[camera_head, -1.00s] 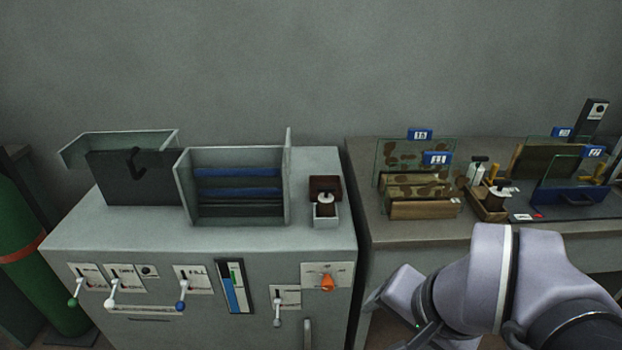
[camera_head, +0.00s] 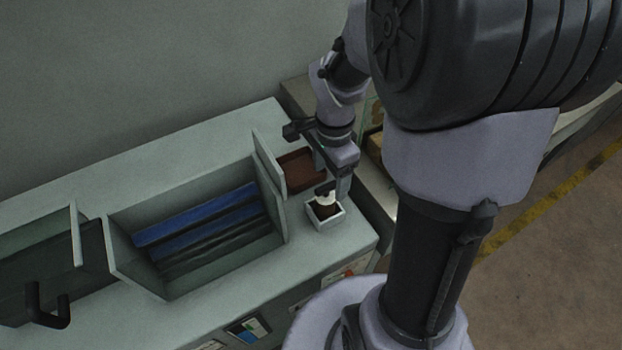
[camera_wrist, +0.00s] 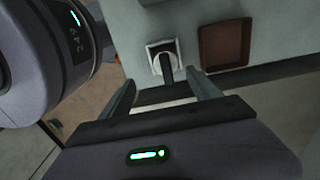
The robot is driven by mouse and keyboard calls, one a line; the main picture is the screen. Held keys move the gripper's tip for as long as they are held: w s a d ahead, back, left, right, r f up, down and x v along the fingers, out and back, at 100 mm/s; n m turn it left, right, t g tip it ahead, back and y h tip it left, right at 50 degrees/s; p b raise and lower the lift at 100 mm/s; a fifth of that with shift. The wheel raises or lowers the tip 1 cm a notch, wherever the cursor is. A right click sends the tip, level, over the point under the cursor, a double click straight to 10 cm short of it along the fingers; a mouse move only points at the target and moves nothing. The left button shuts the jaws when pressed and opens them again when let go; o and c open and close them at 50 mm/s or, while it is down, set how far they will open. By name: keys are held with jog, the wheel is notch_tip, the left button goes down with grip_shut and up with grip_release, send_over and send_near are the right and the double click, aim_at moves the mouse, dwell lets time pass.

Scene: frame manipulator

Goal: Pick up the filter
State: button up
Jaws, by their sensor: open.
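The filter (camera_head: 325,198) seems to be the small piece with a pale rim and dark upright handle, seated in a white square holder (camera_head: 337,221) on the grey cabinet top. In the wrist view the filter (camera_wrist: 157,63) is ahead, with its dark handle pointing back between the fingers. My gripper (camera_wrist: 162,80) is open, its two fingers apart on either side of the line to the handle. In the head view my gripper (camera_head: 332,172) hangs just above and behind the holder. I cannot tell whether a finger touches the handle.
A brown shallow tray (camera_head: 302,171) lies right beside the holder; it also shows in the wrist view (camera_wrist: 226,46). An open bin with blue slats (camera_head: 200,216) stands to the left, its upright side wall (camera_head: 268,171) close to my gripper. The cabinet edge is near on the right.

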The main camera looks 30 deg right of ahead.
aim_at(326, 195)
notch_tip(326, 195, down, 5)
jog(key=shift+w+r+b, duration=0.1)
jog(key=shift+b, duration=0.65)
jog(key=f+b, duration=0.2)
jog(key=f, duration=0.1)
jog(key=w+f+b, duration=0.1)
jog(key=f, duration=0.1)
jog(key=shift+d+f, duration=0.1)
jog(key=shift+f, duration=0.1)
jog(key=shift+r, duration=0.15)
